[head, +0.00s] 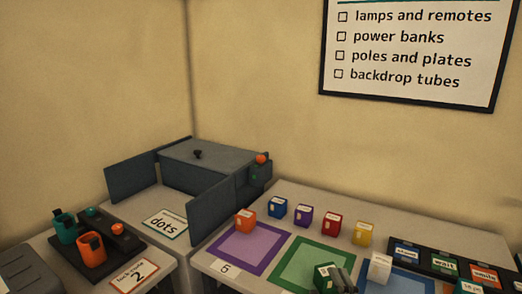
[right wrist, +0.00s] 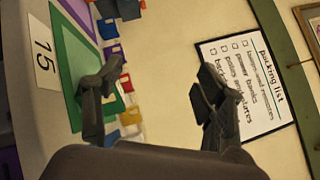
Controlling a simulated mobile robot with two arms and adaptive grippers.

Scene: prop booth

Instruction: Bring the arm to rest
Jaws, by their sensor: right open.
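My right gripper (head: 345,281) shows at the bottom edge of the head view, partly cut off, beside a green cube (head: 324,276) at the green mat (head: 303,252). In the right wrist view my right gripper (right wrist: 155,88) has its two dark fingers wide apart, with nothing between them. That view looks past the table's row of cubes to the wall. My left gripper is in neither view.
An orange cube (head: 245,220) sits at the purple mat (head: 235,258); several coloured cubes stand behind the mats. A white cube (head: 379,267) stands at the blue mat (head: 412,281). A grey box with open doors (head: 215,165) stands left. A black tray (head: 124,236) holds cups.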

